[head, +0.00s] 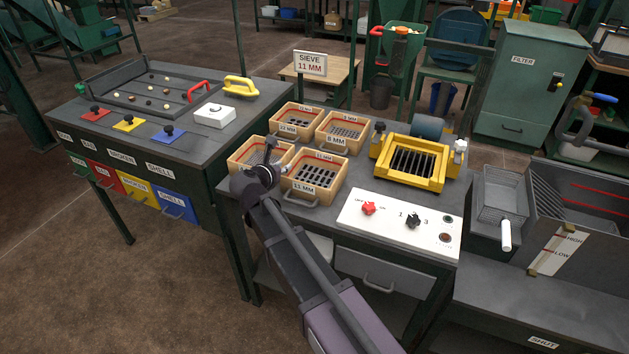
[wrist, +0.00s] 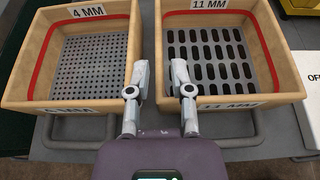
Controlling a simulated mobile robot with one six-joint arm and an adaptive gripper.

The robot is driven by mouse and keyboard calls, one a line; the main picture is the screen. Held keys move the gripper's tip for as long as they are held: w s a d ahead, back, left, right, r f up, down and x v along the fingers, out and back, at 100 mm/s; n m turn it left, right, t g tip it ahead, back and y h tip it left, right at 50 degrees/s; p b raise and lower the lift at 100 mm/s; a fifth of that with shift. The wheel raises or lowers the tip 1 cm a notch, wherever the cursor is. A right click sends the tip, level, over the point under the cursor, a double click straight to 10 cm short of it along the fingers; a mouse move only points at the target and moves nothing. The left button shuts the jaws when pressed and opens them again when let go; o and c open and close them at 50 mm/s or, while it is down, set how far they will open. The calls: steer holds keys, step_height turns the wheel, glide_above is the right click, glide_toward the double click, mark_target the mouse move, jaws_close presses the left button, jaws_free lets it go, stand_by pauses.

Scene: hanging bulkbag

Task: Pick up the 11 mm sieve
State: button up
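The 11 mm sieve (head: 318,190) is a light wooden box with a slotted dark plate and a grey front handle, at the front right of a group of sieves on the grey bench. In the wrist view the 11 mm sieve (wrist: 272,99) has a red band inside and "11 MM" labels on its far and near walls. My gripper (wrist: 160,68) is open and empty, with its fingers either side of the gap between the 4 mm and 11 mm sieves. In the head view my gripper (head: 267,168) hides part of the 4 mm sieve.
The 4 mm sieve (wrist: 20,105) stands close on the left. The 22 mm (head: 285,124) and 8 mm (head: 330,146) sieves stand behind. A white control panel (head: 385,225) lies to the right, a yellow-framed machine (head: 440,165) beyond it. A sign (head: 310,64) reads "SIEVE 11 MM".

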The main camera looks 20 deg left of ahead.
stand_by(0.3)
steer(key=b+x, duration=0.2)
steer(key=x, duration=0.2)
steer(key=shift+a+f, duration=0.15)
steer(key=shift+f, duration=0.1)
steer(key=shift+w+f, duration=0.15)
steer(key=shift+w, duration=0.35)
steer(key=shift+c, duration=0.2)
jaws_close()
